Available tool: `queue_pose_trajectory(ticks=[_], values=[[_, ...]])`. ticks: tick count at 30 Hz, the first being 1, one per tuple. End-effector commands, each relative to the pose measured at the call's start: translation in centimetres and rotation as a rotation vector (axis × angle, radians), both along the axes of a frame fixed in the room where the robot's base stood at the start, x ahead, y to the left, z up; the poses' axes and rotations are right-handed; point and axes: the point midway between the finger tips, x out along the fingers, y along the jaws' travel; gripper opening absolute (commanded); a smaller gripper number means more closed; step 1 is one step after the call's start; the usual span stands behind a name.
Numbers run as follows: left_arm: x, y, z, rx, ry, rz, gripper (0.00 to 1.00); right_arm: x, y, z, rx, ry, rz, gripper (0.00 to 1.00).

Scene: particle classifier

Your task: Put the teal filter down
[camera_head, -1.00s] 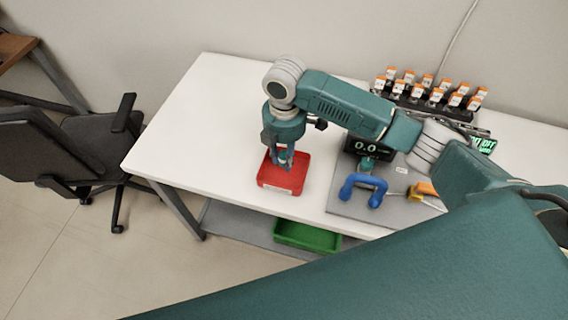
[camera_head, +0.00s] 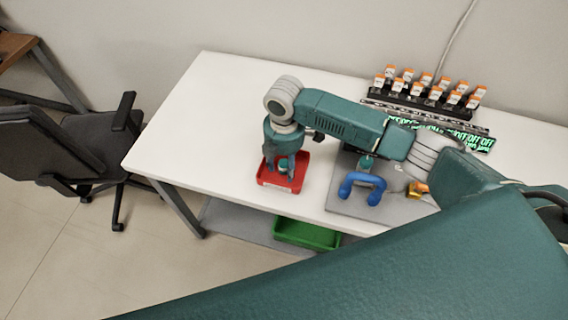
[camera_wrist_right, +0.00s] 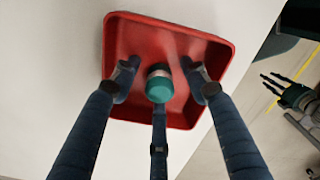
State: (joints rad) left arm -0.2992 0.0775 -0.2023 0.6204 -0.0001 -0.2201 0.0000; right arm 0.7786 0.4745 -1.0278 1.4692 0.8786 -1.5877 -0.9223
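The teal filter (camera_wrist_right: 160,85) is a small cylinder with a pale metallic band, inside the red tray (camera_wrist_right: 224,52). In the head view, the filter (camera_head: 283,167) is partly hidden by my right gripper (camera_head: 281,172) above the red tray (camera_head: 297,184). In the right wrist view, my right gripper's fingers (camera_wrist_right: 160,80) are spread around the filter, with gaps at both sides. Its lower finger overlaps the filter's near edge, so contact there cannot be told. My left gripper (camera_wrist_right: 272,84) shows at the right of the wrist view, fingers apart and empty, off the table.
A blue U-shaped handle (camera_head: 362,188) stands on a grey plate (camera_head: 345,208) right of the tray. A rack of orange-capped bottles (camera_head: 425,103) is at the back right. A green bin (camera_head: 307,235) sits below the table. The white tabletop (camera_head: 205,125) left of the tray is clear.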

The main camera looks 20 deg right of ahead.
Motion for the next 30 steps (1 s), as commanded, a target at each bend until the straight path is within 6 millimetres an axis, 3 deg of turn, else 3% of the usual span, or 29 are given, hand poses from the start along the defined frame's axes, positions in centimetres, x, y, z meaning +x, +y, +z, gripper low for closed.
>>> queue_pose_trajectory(ticks=[6, 10, 21, 30], values=[[0.0, 0.0, 0.0, 0.0, 0.0, 0.0, 0.4, 0.0, 0.0, 0.2, 0.0, 0.0, 0.0, 0.45], [0.0, 0.0, -0.1, 0.0, 0.0, 0.001, 0.4, 0.1, 0.0, 1.3, 0.001, -0.003, 0.0, 0.45], [0.0, 0.2, -1.1, 0.002, 0.0, 0.002, 0.4, 0.2, 0.0, 8.9, 0.002, -0.005, 0.0, 0.45], [0.0, 0.3, -1.4, 0.004, 0.0, 0.002, 0.4, 0.0, 0.0, 12.2, 0.001, 0.0, 0.0, 0.45]])
